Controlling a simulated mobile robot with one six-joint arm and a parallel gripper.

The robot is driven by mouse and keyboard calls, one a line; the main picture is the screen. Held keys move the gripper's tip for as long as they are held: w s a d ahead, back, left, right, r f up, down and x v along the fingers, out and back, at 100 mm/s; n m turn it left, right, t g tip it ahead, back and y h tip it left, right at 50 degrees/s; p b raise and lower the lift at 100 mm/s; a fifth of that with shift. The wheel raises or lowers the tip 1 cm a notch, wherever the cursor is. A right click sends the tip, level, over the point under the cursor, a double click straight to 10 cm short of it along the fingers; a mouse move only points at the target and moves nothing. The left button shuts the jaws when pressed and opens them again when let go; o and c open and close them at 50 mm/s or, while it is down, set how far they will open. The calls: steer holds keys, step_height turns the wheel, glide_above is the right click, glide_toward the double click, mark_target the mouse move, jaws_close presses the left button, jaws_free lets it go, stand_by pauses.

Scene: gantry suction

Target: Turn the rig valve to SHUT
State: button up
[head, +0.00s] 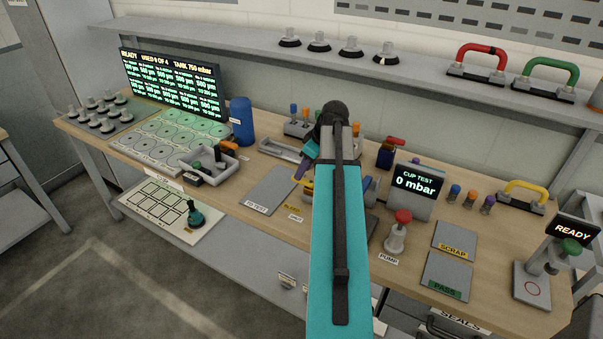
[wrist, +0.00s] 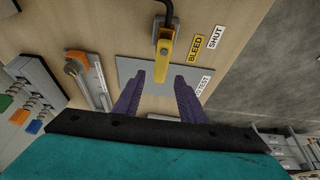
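The rig valve's yellow lever (wrist: 165,45) shows in the wrist view, with its free end toward my gripper. The yellow BLEED label (wrist: 194,48) lies just right of it and the white SHUT label (wrist: 216,37) farther right. In the head view both labels, BLEED (head: 292,207) and SHUT (head: 295,218), show left of my arm, which hides most of the valve. My gripper (wrist: 160,79) is open and empty. I cannot tell any contact.
A grey test plate (wrist: 152,88) lies under my fingers. An orange-and-grey tool (wrist: 78,70) is at left in the wrist view. In the head view, the CUP TEST display (head: 416,187) and red-topped pump (head: 397,232) stand right of my arm. A blue cylinder (head: 242,122) stands at left.

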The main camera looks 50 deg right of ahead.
mark_target(303, 181)
steer(key=shift+p+x, duration=0.35)
steer(key=shift+x, duration=1.25)
steer(key=shift+f, duration=0.1)
jaws_close()
